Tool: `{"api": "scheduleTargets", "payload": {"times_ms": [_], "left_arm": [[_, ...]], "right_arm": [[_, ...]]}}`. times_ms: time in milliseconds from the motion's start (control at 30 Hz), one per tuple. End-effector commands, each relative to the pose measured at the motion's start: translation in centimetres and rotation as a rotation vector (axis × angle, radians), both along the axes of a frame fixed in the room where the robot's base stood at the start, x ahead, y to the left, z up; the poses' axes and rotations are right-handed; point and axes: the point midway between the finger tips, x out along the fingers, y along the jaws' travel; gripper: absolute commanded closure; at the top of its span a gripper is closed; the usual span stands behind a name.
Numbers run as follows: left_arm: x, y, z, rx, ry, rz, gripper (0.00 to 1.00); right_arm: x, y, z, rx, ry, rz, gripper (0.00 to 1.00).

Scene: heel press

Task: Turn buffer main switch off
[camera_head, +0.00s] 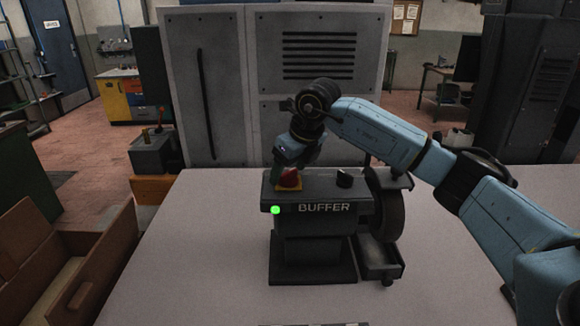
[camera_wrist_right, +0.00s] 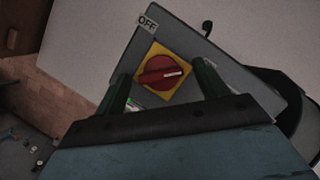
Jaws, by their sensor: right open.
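The dark grey buffer (camera_head: 315,222) stands on the pale table, its front marked BUFFER. Its main switch is a red rotary knob (camera_head: 290,179) on a yellow plate, on top at the left; a green light (camera_head: 275,210) glows below it. In the right wrist view the red knob (camera_wrist_right: 162,72) has a white pointer mark toward the right, and an OFF label (camera_wrist_right: 147,23) sits above the plate. My right gripper (camera_head: 289,170) is over the knob. Its open fingers (camera_wrist_right: 160,84) stand either side of the knob, apart from it as far as I can see. My left gripper is out of view.
A black knob (camera_head: 344,178) and a dark buffing wheel (camera_head: 389,205) are on the right of the buffer, with a small tray (camera_head: 381,262) below. A tall grey cabinet (camera_head: 318,60) stands behind the table (camera_head: 200,270). Wooden drawers (camera_head: 75,255) are at the left.

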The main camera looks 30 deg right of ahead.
Motion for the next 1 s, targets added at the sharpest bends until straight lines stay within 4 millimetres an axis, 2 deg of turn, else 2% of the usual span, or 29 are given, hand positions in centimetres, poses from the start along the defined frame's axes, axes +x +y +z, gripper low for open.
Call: {"api": "scheduleTargets", "payload": {"times_ms": [133, 467, 767, 1000], "left_arm": [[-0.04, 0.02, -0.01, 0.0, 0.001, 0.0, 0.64], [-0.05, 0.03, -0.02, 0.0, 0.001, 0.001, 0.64], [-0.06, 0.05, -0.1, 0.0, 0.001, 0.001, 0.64], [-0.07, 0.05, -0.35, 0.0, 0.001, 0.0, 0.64]], "right_arm": [[-0.01, 0.0, -0.01, 0.0, 0.0, 0.0, 0.27], [-0.02, 0.0, 0.02, 0.0, 0.0, 0.0, 0.7], [-0.01, -0.06, 0.03, 0.001, 0.0, 0.032, 0.72], [0.02, -0.18, 0.02, 0.001, 0.0, 0.16, 0.72]]}}
